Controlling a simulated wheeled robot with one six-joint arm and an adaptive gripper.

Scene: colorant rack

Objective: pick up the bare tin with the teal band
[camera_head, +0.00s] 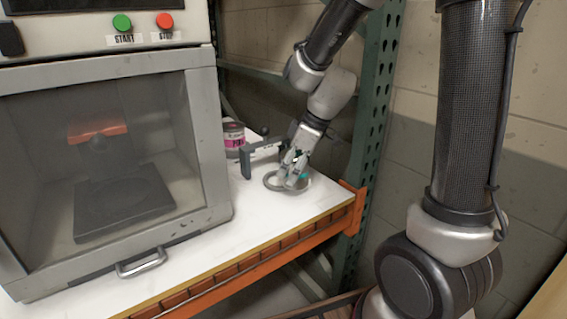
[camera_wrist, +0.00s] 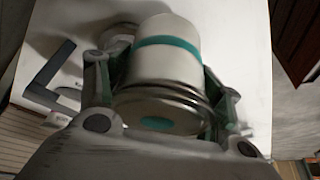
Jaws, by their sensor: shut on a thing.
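The bare tin (camera_wrist: 163,60) has a pale body, a teal band and a metal lid end with a teal spot. In the wrist view it sits between the two fingers of my gripper (camera_wrist: 160,88), which is shut on its sides, lid end toward the camera. In the head view my gripper (camera_head: 295,170) is low over the white shelf top. There the tin is mostly hidden by the fingers, and only a bit of teal (camera_head: 303,176) shows. I cannot tell whether the tin touches the shelf.
A grey bracket (camera_head: 247,160) stands just left of my gripper, and a pink-labelled tin (camera_head: 233,140) is behind it. A grey ring (camera_head: 270,182) lies at the gripper. A glass-fronted machine (camera_head: 110,160) fills the left. A green rack post (camera_head: 372,100) rises at the right.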

